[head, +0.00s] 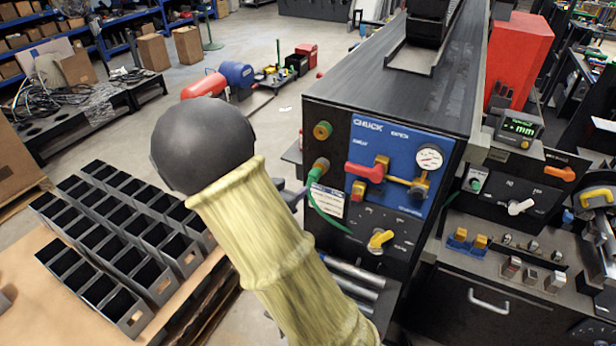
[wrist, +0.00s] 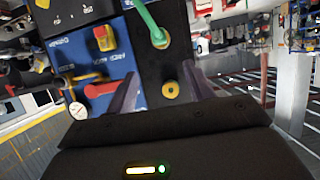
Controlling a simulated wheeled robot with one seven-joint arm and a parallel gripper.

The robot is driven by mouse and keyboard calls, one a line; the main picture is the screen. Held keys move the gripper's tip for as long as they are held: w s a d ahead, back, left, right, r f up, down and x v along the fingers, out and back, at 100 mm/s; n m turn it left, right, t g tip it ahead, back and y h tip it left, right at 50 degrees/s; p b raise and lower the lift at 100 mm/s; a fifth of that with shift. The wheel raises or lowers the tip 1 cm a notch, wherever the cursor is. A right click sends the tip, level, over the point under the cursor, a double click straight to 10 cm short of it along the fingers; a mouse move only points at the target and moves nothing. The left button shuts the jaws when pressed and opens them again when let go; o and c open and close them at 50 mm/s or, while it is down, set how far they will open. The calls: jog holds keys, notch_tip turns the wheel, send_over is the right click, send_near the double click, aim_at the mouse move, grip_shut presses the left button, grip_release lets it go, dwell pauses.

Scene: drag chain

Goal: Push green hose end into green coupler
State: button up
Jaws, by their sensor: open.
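On the left of the black machine panel, the upper round brass port (head: 322,130) has a greenish rim. It shows in the wrist view (wrist: 170,90) between my fingers' directions, with nothing in it. Below it is a second coupler (head: 321,163) with a green hose (head: 328,215) at it. The hose end meets this coupler in the wrist view (wrist: 158,36); how deep it sits I cannot tell. The hose curves down to the panel's lower part. My gripper (wrist: 163,88) is open, with nothing between its fingers, facing the panel; in the head view my arm mostly hides it.
The blue panel (head: 385,160) beside the couplers carries a red lever (head: 364,172), a gauge (head: 429,157) and brass fittings. A yellow knob (head: 381,240) sits below. Black bins (head: 125,235) stand on a cardboard-topped pallet at left.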

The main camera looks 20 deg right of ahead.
aim_at(310, 180)
jog(key=p+x, duration=0.2)
jog(key=x, duration=1.3)
jog(key=shift+f+p, duration=0.15)
jog(key=shift+p, duration=0.25)
jog(key=shift+c, duration=0.4)
grip_shut()
jog(key=shift+s+a, duration=0.15)
jog(key=shift+a, duration=0.05)
jog(key=shift+s+a, duration=0.3)
jog(key=shift+a, duration=0.05)
jog(key=shift+s+a, duration=0.65)
jog(key=shift+a, duration=0.15)
jog(key=shift+s+a, duration=0.75)
jog(key=shift+a, duration=0.25)
jog(key=shift+s+a, duration=0.8)
jog(key=shift+a, duration=0.15)
